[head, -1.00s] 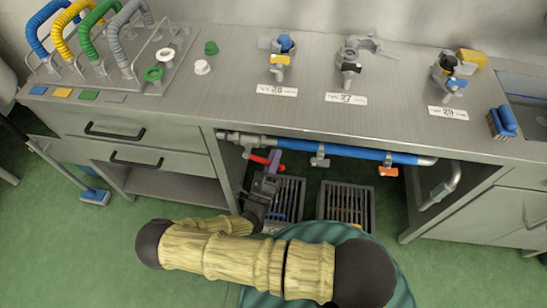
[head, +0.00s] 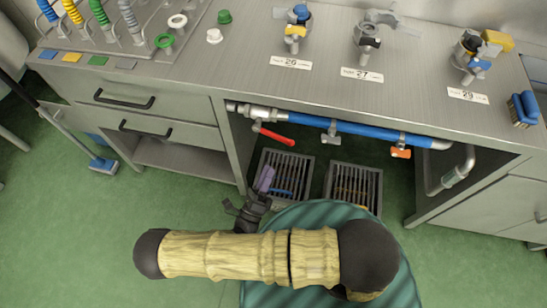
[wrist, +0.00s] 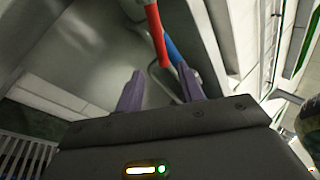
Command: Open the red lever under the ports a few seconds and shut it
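The red lever (head: 277,136) hangs on the pipe under the counter, just left of the blue pipe section (head: 350,128). It slants slightly down to the right, roughly along the pipe. Whether water flows is not visible. My gripper (head: 264,180) is below and in front of the lever, apart from it, with purple fingers. In the wrist view my gripper (wrist: 157,84) has its two fingers spread with nothing between them. The red lever (wrist: 156,30) shows beyond the fingertips at the top, beside the blue pipe (wrist: 173,52).
An orange-handled valve (head: 400,152) and a grey-handled valve (head: 331,136) sit farther right on the pipe. Floor grates (head: 352,187) lie below. Drawers (head: 150,105) stand left of the opening. Labelled fittings stand on the counter (head: 240,65) above.

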